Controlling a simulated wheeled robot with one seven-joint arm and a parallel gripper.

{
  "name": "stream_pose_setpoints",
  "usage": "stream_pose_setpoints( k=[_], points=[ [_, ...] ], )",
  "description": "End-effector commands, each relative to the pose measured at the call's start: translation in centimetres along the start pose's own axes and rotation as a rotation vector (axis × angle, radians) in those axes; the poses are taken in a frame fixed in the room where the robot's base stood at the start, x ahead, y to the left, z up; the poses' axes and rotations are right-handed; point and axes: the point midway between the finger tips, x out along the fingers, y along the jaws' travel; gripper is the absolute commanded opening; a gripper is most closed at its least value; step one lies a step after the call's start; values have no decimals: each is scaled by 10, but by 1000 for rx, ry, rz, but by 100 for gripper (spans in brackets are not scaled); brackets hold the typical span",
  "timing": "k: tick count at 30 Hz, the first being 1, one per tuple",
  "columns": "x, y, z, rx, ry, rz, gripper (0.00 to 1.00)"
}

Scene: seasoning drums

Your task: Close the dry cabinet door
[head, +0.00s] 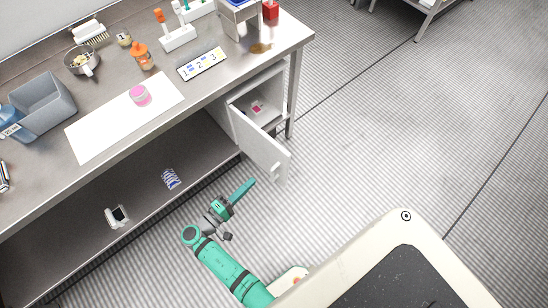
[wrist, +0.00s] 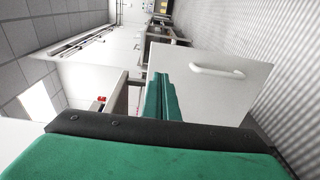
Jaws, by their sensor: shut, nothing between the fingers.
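The dry cabinet (head: 262,97) is a light grey box under the right end of the bench. Its door (head: 262,147) stands open, swung out toward me. In the wrist view the door (wrist: 220,82) shows as a white panel with a pale bar handle (wrist: 217,71). Small pinkish items (head: 256,108) lie inside the cabinet. My green gripper (head: 249,184) is shut and empty. It is in front of the bench, just left of and below the door's free edge in the head view. I cannot tell whether the fingers (wrist: 162,97) touch the door.
The steel bench (head: 215,92) carries a white mat, a grey bin (head: 42,104), bottles, a rack and a number card (head: 202,64). Its lower shelf (head: 140,195) holds a white device and a striped packet. The floor (head: 390,130) right of the door is clear.

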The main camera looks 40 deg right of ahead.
Motion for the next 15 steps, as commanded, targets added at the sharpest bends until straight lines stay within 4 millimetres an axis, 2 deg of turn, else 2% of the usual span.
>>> stream_pose_setpoints(
  k=[3, 7, 15],
  points=[
    [2, 10, -4, 7, -20, 36, 0],
    [13, 11, -3, 8, -24, 42, 0],
    [60, 13, -2, 8, -24, 40, 0]
  ],
)
